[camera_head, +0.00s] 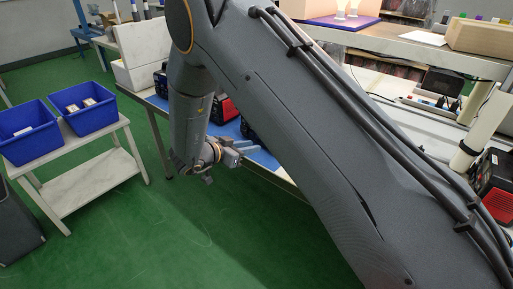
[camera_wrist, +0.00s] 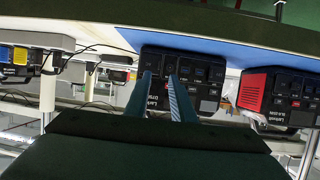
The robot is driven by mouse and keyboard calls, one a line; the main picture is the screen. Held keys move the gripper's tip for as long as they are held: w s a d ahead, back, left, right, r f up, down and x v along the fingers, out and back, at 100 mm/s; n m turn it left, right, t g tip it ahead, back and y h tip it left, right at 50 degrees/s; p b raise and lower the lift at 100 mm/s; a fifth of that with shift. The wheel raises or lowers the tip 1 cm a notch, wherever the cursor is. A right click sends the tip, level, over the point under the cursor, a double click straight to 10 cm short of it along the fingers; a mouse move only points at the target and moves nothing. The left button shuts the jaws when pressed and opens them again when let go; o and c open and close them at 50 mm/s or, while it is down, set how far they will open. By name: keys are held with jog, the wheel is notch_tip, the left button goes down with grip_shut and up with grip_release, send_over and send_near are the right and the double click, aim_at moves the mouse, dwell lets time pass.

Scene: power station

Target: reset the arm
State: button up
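My arm crosses the head view from the lower right to the upper middle, then bends down. My gripper (camera_head: 246,150) hangs at its end, near the front edge of the blue-topped workbench (camera_head: 262,157). In the wrist view, the two fingers of my gripper (camera_wrist: 164,78) stand apart with a gap between them. Nothing is held. A black device with buttons (camera_wrist: 206,72) shows beyond the fingertips. I cannot tell how far it is from them.
Two blue bins (camera_head: 28,133) (camera_head: 90,108) stand on a small white table (camera_head: 95,180) at the left; the right-hand bin holds small boxes. A red and black device (camera_wrist: 275,95) sits at the right of the wrist view. Green floor (camera_head: 150,240) is clear below the gripper.

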jog(key=shift+s+a+r, duration=0.3)
jog(key=shift+s+a, duration=0.1)
jog(key=shift+s, duration=0.05)
